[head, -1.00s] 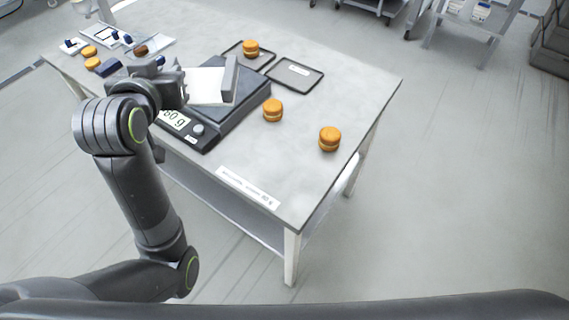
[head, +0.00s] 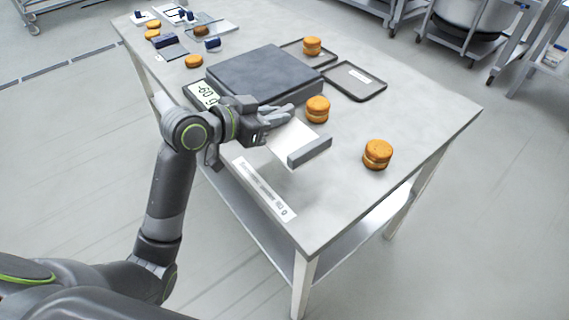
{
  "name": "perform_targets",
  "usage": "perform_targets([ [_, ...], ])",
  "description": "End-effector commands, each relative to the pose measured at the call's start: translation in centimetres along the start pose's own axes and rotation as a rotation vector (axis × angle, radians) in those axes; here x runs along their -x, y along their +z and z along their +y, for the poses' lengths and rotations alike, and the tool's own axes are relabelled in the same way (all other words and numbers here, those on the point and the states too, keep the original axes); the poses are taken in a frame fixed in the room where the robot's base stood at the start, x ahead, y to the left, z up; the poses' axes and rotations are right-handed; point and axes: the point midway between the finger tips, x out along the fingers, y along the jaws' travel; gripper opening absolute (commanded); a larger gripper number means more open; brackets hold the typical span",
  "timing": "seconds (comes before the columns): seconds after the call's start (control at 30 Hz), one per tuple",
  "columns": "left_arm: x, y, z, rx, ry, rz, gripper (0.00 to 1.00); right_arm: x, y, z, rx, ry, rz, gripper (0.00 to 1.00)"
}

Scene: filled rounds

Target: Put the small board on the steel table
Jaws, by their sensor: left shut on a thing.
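The small board (head: 289,142) is a white plate with a thick grey bar along its outer end. My left gripper (head: 280,118) is shut on its near-left end, partly hiding it. The board is right of the scale's display, over the front part of the steel table (head: 345,205). I cannot tell whether it touches the tabletop. The dark scale (head: 262,73) stands on the table with a bare platform, and its display (head: 205,95) reads -60 g. My right gripper is not in view.
Filled rounds stand near the board (head: 318,109), farther right (head: 377,154) and on a dark tray (head: 312,46). An empty dark tray (head: 355,82) lies beside it. A label strip (head: 264,188) lies along the front edge. The right front of the table is bare.

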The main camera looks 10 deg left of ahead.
Motion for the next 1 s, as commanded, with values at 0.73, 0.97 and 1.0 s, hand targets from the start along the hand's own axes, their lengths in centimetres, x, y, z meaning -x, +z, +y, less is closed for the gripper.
perform_targets([
  [0.73,-2.9,7.9,0.0,0.002,-0.001,0.001,0.0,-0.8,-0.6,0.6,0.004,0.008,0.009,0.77],
  [0.97,-3.0,8.2,0.0,0.002,-0.001,0.0,0.0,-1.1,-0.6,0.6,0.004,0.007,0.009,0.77],
  [1.0,-3.0,8.3,0.0,0.002,-0.001,0.0,0.17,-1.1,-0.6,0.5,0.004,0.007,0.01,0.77],
])
